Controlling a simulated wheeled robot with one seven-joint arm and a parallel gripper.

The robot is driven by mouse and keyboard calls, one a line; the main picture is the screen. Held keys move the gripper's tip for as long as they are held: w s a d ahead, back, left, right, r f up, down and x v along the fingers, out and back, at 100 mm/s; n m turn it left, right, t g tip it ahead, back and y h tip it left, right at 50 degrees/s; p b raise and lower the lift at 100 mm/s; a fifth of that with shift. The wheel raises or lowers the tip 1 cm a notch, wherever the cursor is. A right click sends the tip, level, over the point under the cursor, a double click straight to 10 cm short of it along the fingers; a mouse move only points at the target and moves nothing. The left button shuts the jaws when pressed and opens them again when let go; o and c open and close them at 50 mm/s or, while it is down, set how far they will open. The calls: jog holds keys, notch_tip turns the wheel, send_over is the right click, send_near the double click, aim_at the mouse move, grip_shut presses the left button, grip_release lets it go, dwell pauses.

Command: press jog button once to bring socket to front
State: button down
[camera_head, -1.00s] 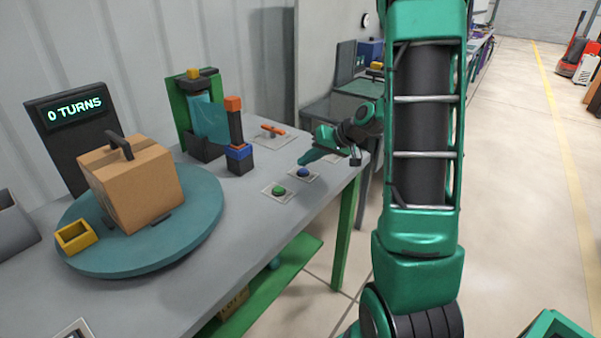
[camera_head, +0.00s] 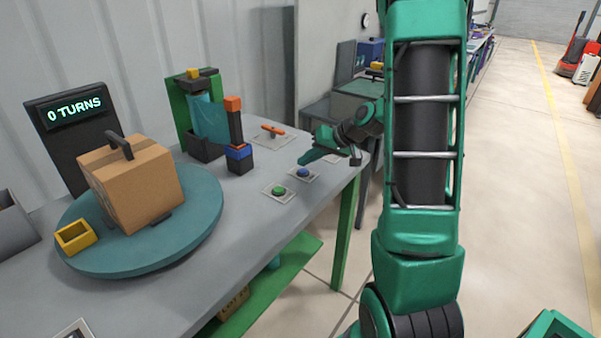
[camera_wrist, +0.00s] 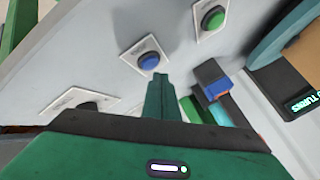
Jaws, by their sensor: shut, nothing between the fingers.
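A blue button (camera_head: 303,172) and a green button (camera_head: 279,190) sit on white plates near the table's front edge. They also show in the wrist view as the blue button (camera_wrist: 148,61) and the green button (camera_wrist: 213,17). I cannot tell which is the jog button. My gripper (camera_head: 302,162) is shut and empty, beside and a little above the blue button. In the wrist view its fingertips (camera_wrist: 160,76) point at the near edge of the blue button's plate; contact cannot be told. No socket can be made out clearly.
A teal turntable (camera_head: 195,225) carries a cardboard box (camera_head: 135,190) and a yellow open block (camera_head: 75,237). A display (camera_head: 75,110) reads "0 TURNS". An orange-handled switch (camera_head: 272,130) and a block-topped fixture (camera_head: 235,130) stand behind the buttons.

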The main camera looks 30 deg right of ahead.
aim_at(307, 172)
jog(key=shift+f, duration=0.8)
dwell(0.9)
jog(key=shift+r, duration=3.35)
jog(key=shift+s, duration=0.1)
